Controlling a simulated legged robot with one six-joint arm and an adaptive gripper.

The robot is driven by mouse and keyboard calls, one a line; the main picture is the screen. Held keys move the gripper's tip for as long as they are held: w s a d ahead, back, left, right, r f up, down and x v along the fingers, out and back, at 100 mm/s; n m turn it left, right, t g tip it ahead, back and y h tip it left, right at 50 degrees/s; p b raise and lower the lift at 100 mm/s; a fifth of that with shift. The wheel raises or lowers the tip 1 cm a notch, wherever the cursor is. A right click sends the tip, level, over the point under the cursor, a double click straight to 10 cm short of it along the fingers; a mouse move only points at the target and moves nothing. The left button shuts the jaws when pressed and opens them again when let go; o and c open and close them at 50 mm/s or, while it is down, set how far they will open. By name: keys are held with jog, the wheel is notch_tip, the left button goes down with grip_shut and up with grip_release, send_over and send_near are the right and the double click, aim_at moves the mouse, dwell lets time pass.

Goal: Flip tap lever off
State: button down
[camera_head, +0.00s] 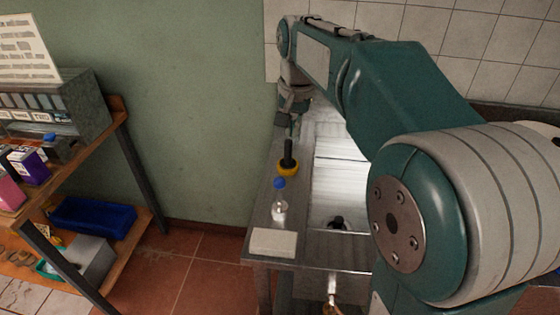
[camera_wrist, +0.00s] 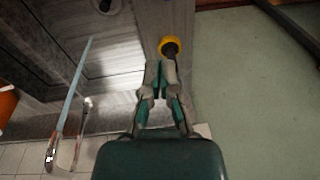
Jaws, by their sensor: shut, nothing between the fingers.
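In the wrist view a curved chrome pipe (camera_wrist: 54,150), which looks like the tap, stands at the lower left beside the sink. I cannot make out its lever. In the head view my arm covers that area and no tap shows clearly. My gripper (camera_wrist: 161,64) is shut and empty, over the counter strip beside the sink and apart from the chrome pipe. In the head view my gripper (camera_head: 282,120) is small, at the far end of the counter near the green wall.
A yellow-based tool with a black handle (camera_head: 288,168) stands near my fingertips; its yellow part shows in the wrist view (camera_wrist: 163,42). A blue-capped bottle (camera_head: 279,211) and a pale block (camera_head: 273,242) are nearer on the counter. Shelves with a blue bin (camera_head: 92,215) stand left.

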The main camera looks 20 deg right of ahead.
jog(key=shift+m+g, duration=0.3)
jog(key=shift+m, duration=0.2)
jog(key=w, duration=0.2)
jog(key=w+d+f, duration=0.1)
jog(key=shift+w, duration=0.4)
jog(key=shift+f, duration=0.1)
send_over(279, 193)
jog(key=w+d, duration=0.2)
jog(key=w, duration=0.1)
notch_tip(279, 193, down, 11)
jog(key=shift+s+a, duration=0.25)
